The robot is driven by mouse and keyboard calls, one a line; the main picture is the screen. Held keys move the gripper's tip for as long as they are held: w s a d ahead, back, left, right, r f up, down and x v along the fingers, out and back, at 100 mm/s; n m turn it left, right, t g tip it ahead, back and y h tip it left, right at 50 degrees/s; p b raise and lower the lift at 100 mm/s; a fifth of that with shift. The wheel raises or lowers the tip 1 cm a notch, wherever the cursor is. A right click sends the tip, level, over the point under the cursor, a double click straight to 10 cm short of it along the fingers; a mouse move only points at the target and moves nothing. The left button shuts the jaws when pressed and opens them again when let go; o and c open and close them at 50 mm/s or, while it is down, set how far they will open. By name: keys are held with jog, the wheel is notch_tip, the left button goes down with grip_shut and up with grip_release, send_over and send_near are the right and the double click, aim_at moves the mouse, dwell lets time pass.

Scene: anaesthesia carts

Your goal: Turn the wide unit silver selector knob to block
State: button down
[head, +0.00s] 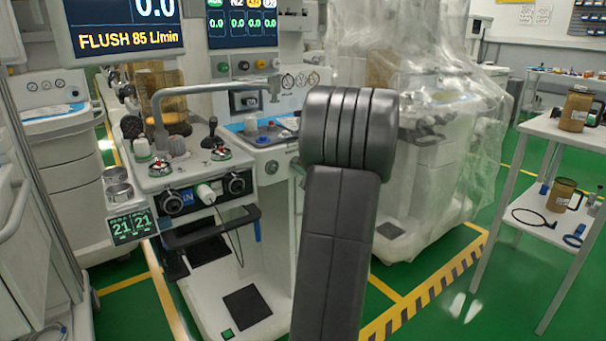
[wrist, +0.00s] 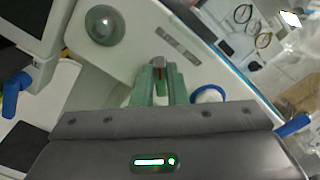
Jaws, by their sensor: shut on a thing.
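In the wrist view, my gripper (wrist: 159,78) reaches a pale unit panel, with its two greenish fingers close together. A small silver knob (wrist: 158,62) with a bit of red shows between the fingertips, and the gripper is shut on it. Most of the knob is hidden by the fingers, so its pointing direction cannot be told. A grey label strip (wrist: 180,45) lies just right of it, with unreadable text. In the head view, my dark arm covers the gripper and the knob; the pale unit (head: 274,200) shows left of the arm.
A round grey dial (wrist: 103,25) sits on the same panel, up and left. Blue handles (wrist: 16,90) show at the side. In the head view, a plastic-draped cart (head: 430,150) stands right of my arm and a white table (head: 565,130) farther right. Green floor lies between.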

dwell(0.4)
jog(key=c, duration=1.4)
grip_release()
jog(key=shift+c, duration=0.2)
jog(key=p+v, duration=0.2)
jog(key=v, duration=1.1)
jog(key=shift+s+d, duration=0.25)
jog(key=shift+s, duration=0.1)
